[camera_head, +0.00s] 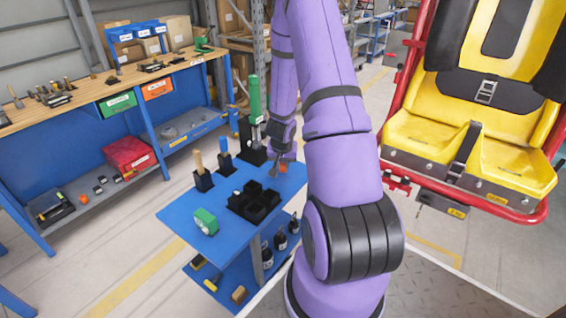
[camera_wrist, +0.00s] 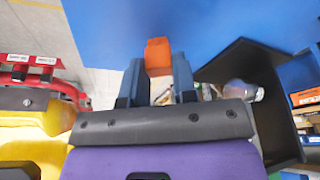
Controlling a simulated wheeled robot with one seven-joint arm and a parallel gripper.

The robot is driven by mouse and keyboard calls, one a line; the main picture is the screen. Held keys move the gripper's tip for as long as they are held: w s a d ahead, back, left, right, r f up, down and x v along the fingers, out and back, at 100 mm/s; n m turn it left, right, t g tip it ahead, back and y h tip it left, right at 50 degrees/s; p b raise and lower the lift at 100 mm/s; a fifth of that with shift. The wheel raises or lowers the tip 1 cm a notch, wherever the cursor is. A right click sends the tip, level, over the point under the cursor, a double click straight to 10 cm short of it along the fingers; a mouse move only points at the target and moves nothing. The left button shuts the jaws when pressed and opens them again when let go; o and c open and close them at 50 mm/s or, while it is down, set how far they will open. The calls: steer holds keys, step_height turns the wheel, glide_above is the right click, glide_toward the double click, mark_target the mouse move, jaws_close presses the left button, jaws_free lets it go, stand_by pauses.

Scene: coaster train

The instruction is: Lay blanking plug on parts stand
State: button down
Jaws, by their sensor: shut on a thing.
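The orange blanking plug (camera_head: 283,169) is small and block-like. In the wrist view the plug (camera_wrist: 158,54) sits between the two fingertips of my gripper (camera_wrist: 158,68), which is shut on it. In the head view my gripper (camera_head: 279,160) points down at the back right part of the blue parts stand (camera_head: 190,231). The stand top also fills the upper wrist view (camera_wrist: 230,25). The plug is at or just above the stand top near its right edge; I cannot tell whether it touches.
The stand carries a black compartment tray (camera_head: 253,203), a green block (camera_head: 205,222) and upright tools in black holders (camera_head: 204,181). A bare strip lies at its front left. A yellow ride seat (camera_head: 430,140) in a red frame stands right. A workbench (camera_head: 110,85) stands left.

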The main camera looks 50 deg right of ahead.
steer(key=shift+f, duration=0.3)
steer(key=c, duration=0.8)
jaws_free()
steer(key=v, duration=1)
steer(key=shift+a+r, duration=0.1)
steer(key=shift+r, duration=0.2)
